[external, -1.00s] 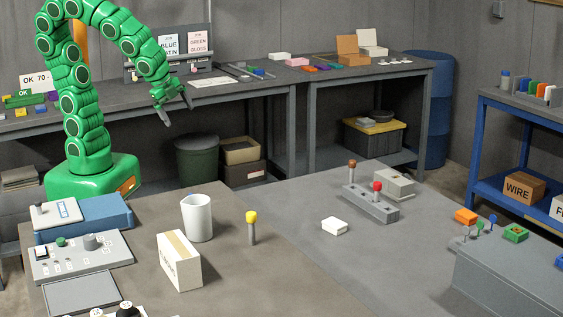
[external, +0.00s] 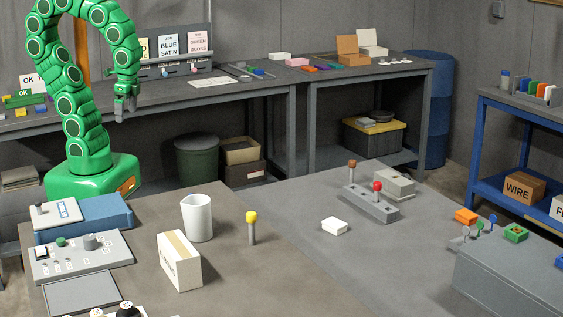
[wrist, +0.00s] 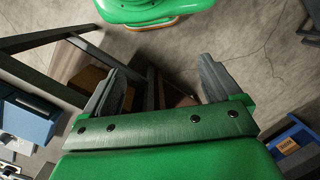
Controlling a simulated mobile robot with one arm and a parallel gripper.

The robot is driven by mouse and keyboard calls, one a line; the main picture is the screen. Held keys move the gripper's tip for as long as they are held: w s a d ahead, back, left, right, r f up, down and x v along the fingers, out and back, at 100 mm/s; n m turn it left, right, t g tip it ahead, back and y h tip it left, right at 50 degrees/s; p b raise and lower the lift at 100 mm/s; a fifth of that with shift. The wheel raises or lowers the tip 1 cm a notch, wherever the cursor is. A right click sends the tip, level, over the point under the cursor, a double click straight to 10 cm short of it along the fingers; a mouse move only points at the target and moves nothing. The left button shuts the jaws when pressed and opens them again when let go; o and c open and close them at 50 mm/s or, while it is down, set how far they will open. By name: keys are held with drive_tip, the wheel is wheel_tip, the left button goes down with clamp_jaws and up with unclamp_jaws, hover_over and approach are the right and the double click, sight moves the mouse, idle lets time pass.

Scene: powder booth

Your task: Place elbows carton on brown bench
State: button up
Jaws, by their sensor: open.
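A white carton (external: 180,262) with a tan top strip stands upright on the brown bench (external: 225,285) in the external view. It has dark lettering on its front, too small to read surely, so I cannot confirm that it is the elbows carton. My gripper (external: 124,112) hangs pointing down, high above and behind the brown bench, well apart from the carton. In the wrist view my gripper (wrist: 160,82) has its two fingers wide apart with nothing between them. The carton cannot be made out in that view.
A white cup (external: 197,218) and a yellow-topped peg (external: 252,228) stand near the carton. A control panel (external: 80,258) is to its left. The grey bench (external: 310,260) adjoins on the right. A wire box (external: 524,187) sits on the blue shelf. Bare brown surface lies right of the carton.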

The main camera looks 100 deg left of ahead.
drive_tip(key=w+d+f+m+t+h, duration=0.1)
drive_tip(key=w+d+m+t, duration=0.15)
drive_tip(key=w+d, duration=0.7)
drive_tip(key=w+d+f+m+t+h, duration=0.1)
drive_tip(key=w+d+t, duration=0.25)
drive_tip(key=w, duration=1.05)
drive_tip(key=w+d+f+m+t+h, duration=0.1)
drive_tip(key=w+d+m+t, duration=0.1)
drive_tip(key=w+d, duration=0.7)
drive_tip(key=m+t+h, duration=0.4)
drive_tip(key=h, duration=0.4)
hover_over(169, 232)
drive_tip(key=a, duration=0.4)
wheel_tip(169, 232, down, 3)
drive_tip(key=shift+g+y, duration=0.3)
drive_tip(key=f, duration=0.1)
drive_tip(key=s+d+f, duration=0.1)
drive_tip(key=d+f, duration=0.1)
drive_tip(key=shift+s+f, duration=0.3)
drive_tip(key=shift+s, duration=0.05)
drive_tip(key=shift+d+f, duration=0.1)
drive_tip(key=shift+f, duration=0.3)
drive_tip(key=shift+x, duration=1.05)
drive_tip(key=shift+f+x, duration=0.25)
drive_tip(key=shift+x, duration=2.35)
drive_tip(key=shift+s+f, duration=0.1)
